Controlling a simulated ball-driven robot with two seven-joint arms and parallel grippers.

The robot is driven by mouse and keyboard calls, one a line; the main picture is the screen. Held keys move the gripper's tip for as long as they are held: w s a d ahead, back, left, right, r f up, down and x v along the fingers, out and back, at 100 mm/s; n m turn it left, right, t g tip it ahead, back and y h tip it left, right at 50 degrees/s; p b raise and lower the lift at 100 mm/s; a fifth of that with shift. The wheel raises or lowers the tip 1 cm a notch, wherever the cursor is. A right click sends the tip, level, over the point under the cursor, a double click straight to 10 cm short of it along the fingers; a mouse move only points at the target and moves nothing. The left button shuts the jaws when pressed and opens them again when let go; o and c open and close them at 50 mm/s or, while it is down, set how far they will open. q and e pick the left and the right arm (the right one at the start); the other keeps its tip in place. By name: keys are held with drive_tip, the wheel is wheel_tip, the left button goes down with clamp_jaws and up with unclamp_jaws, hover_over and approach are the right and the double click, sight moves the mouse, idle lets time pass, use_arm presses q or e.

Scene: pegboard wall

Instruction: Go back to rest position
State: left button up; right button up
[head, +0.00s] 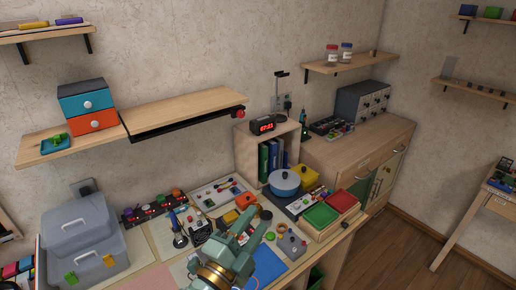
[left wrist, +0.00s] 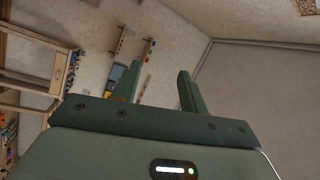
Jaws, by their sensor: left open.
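My left gripper (head: 252,222) is green and shows at the bottom middle of the head view, above the workbench (head: 152,279). Its two fingers are apart with nothing between them. They also show in the left wrist view (left wrist: 158,82), standing clear of any object against the far wall. My right gripper is not in view.
Near the left gripper are a blue pot (head: 284,182), a green tray (head: 320,216), a red tray (head: 342,201) and a grey control box (head: 291,243). A grey toolbox (head: 80,232) stands at the left. A wooden shelf (head: 185,108) juts from the wall. Floor is clear at right.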

use_arm(q)
drive_tip(key=s+a+f+n+g+y, duration=0.2)
drive_tip(key=a+f+n+y, duration=0.3)
drive_tip(key=a, duration=0.4)
drive_tip(key=s+a+f+n+g+y, duration=0.1)
drive_tip(key=s+a+f+n+y, duration=0.15)
drive_tip(key=a+n+y, duration=0.5)
drive_tip(key=s+a+f+n+g+y, duration=0.1)
drive_tip(key=s+a+f+g, duration=0.25)
drive_tip(key=s+a, duration=0.3)
drive_tip(key=s+a+f+g+y, duration=0.2)
drive_tip(key=s+a+f+g, duration=0.15)
drive_tip(key=s+a, duration=0.3)
drive_tip(key=s+d+f+g+h+b, duration=0.1)
drive_tip(key=s+d+f+b, duration=0.1)
drive_tip(key=f, duration=0.9)
drive_tip(key=s+d+f+g+h+b, duration=0.1)
drive_tip(key=d+f, duration=0.1)
drive_tip(key=f, duration=0.8)
drive_tip(key=s+d+f+g+h+b, duration=0.1)
drive_tip(key=s+d+f+b, duration=0.1)
drive_tip(key=f, duration=0.9)
drive_tip(key=s+f+n+g+h+b, duration=0.2)
drive_tip(key=s+f+n+g+b, duration=0.1)
drive_tip(key=s+f, duration=1.5)
drive_tip(key=shift+s+a+f+n+b, duration=0.15)
drive_tip(key=shift+s+a+n+b, duration=0.3)
drive_tip(key=shift+s, duration=0.15)
